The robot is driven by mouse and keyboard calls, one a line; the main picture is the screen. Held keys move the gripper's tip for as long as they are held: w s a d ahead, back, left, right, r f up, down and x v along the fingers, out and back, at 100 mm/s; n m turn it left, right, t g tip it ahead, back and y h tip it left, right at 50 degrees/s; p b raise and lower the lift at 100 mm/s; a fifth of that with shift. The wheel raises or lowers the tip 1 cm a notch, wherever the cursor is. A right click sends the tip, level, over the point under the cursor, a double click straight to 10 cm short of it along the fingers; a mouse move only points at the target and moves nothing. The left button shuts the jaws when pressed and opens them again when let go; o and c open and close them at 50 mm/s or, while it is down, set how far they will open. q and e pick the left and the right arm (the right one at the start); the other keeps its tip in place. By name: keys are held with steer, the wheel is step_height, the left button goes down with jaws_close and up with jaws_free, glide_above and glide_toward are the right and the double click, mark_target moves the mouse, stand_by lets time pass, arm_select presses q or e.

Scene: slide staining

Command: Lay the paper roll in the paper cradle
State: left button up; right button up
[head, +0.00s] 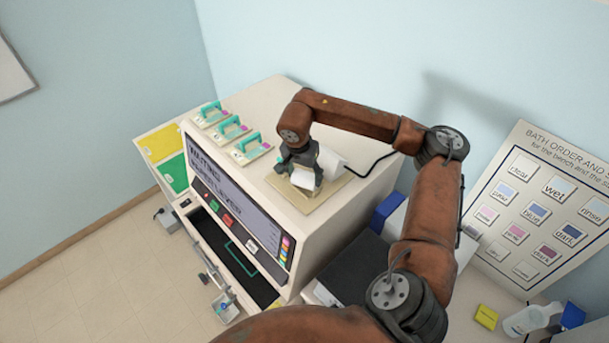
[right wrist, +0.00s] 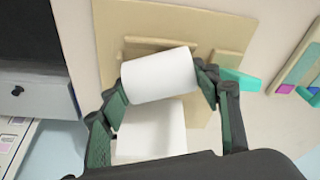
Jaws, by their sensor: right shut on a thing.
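The white paper roll (right wrist: 158,75) is held crosswise between the two fingers of my right gripper (right wrist: 160,82) in the right wrist view. My right gripper (head: 298,168) is shut on it, over the top of the large machine. The paper roll also shows in the head view (head: 304,179), partly covered by the fingers. The paper cradle (right wrist: 110,35) is a beige plate with raised bars, lying directly under and behind the roll. It also shows in the head view (head: 322,199). I cannot tell whether the roll touches it. My left gripper is out of view.
A white block (head: 331,160) stands close to the gripper on the machine top. Several teal-handled pieces (head: 250,146) lie to the left. The machine's screen (head: 225,190) faces front-left. A printed board (head: 545,215) leans against the wall at right.

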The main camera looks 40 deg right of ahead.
steer(key=o, duration=1.4)
steer(key=shift+o, duration=0.2)
steer(key=v, duration=1.2)
